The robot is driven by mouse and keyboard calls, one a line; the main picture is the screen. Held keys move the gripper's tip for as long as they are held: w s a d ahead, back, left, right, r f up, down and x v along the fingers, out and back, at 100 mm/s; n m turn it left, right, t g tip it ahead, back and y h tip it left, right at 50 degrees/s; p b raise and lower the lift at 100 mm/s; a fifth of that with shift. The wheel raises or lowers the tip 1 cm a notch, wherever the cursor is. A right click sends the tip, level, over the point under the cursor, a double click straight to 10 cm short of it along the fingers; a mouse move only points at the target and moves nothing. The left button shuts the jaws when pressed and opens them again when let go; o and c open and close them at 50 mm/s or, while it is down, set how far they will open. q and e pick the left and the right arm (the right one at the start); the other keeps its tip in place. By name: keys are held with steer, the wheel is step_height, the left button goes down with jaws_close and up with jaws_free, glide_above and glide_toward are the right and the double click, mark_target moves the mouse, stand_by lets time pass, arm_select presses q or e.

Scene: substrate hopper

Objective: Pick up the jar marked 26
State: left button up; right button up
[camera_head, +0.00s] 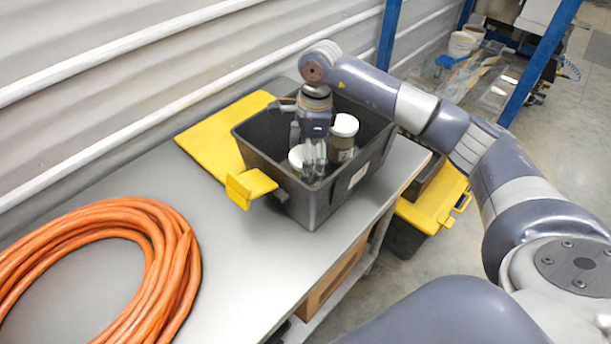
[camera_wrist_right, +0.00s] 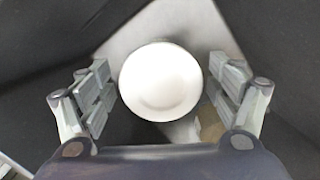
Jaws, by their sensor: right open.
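Two jars with white lids stand inside a black bin (camera_head: 318,207) on the table. The taller-looking jar (camera_head: 342,140) is at the right; the other jar (camera_head: 296,156) is at the left and partly hidden by my right gripper (camera_head: 308,150). No number is readable on either jar. My right gripper points down into the bin and is open. In the right wrist view, a round white lid (camera_wrist_right: 160,82) lies between the open fingers of the gripper (camera_wrist_right: 162,97), with gaps on both sides. My left gripper is not in view.
The bin's walls rise close around the gripper. A coiled orange hose (camera_head: 150,220) lies at left. Another yellow-lidded bin (camera_head: 432,208) stands below, right of the table (camera_head: 230,260).

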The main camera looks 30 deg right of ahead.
steer(key=f+p, duration=0.2)
steer(key=f, duration=0.2)
steer(key=shift+a+f, duration=0.15)
steer(key=shift+a, duration=0.05)
steer(key=shift+w+f, duration=0.15)
steer(key=shift+f, duration=0.2)
steer(key=c, duration=1.4)
